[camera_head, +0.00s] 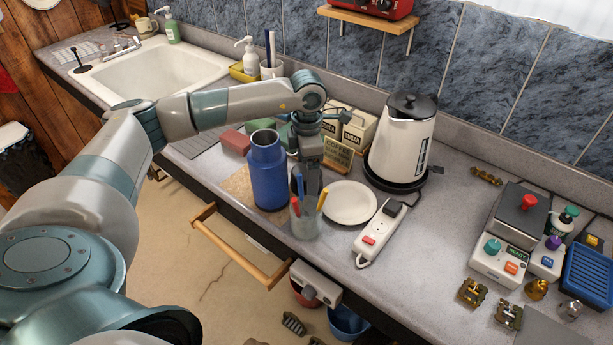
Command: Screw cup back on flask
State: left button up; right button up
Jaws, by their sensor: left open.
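The blue flask (268,178) stands upright near the front edge of the counter, left of the middle of the head view. My left gripper (306,192) points down just to the right of the flask, behind a clear holder with pens. Its jaws are open, though the pen holder partly hides the fingertips. I cannot make out the flask's cup clearly; the gripper and flask hide part of the counter behind them. My right gripper is not in view.
The pen holder (304,222) stands close in front of the gripper. A white plate (350,203), power strip (379,232) and kettle (400,140) are to the right. Boxes and a small sign (337,154) stand behind.

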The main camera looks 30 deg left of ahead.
pick_arm(q)
jog(key=shift+c, duration=0.3)
jog(key=c, duration=1.1)
jog(key=shift+o, duration=0.2)
jog(key=shift+r, duration=0.15)
jog(key=shift+w+r+b, duration=0.1)
jog(key=shift+r+b, duration=0.3)
jog(key=shift+r, duration=0.2)
notch_tip(320, 180, up, 17)
jog(key=b, duration=0.5)
jog(key=shift+f, duration=0.2)
